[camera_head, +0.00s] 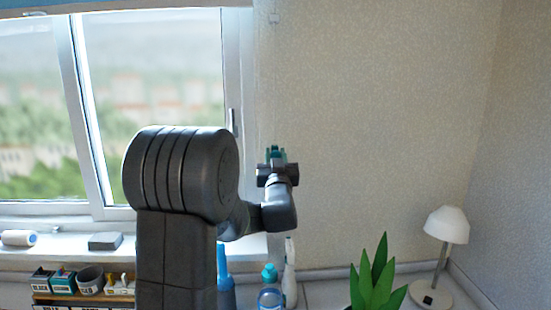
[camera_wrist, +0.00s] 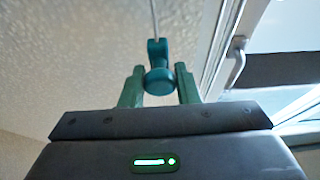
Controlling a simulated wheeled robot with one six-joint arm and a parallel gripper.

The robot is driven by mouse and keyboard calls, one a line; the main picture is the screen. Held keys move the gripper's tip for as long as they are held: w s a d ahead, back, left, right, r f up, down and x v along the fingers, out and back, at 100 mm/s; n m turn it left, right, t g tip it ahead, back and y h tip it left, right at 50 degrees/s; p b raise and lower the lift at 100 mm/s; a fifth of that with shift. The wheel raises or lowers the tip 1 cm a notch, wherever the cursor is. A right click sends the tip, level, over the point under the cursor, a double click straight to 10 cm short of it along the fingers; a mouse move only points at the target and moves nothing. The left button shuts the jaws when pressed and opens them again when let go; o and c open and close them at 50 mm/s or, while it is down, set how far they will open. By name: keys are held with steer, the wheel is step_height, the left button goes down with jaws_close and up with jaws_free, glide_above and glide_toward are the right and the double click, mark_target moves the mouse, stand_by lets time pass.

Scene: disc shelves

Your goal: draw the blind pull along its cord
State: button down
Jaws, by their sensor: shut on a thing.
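The blind pull is a teal knob (camera_wrist: 158,80) with a narrower neck, hanging from a pale cord (camera_wrist: 154,18) in the wrist view. My gripper (camera_wrist: 159,84) has its two green fingers on either side of the knob's round lower part, shut on it. In the head view my gripper (camera_head: 277,155) is in front of the wall, right of the window, with teal showing between its fingers. The cord is too thin to make out in the head view. A blue blind (camera_head: 130,5) shows as a strip along the top of the window.
The window frame (camera_head: 246,120) and its handle (camera_head: 232,122) are left of my gripper. Bottles (camera_head: 289,275), a plant (camera_head: 375,280) and a white lamp (camera_head: 446,226) stand below. The wall (camera_head: 380,120) to the right is clear.

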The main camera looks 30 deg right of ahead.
step_height(320, 180, down, 16)
steer(key=b, duration=1.5)
steer(key=c, duration=1.1)
jaws_free()
steer(key=shift+c, duration=0.2)
steer(key=shift+r, duration=0.2)
step_height(320, 180, up, 10)
steer(key=p, duration=0.1)
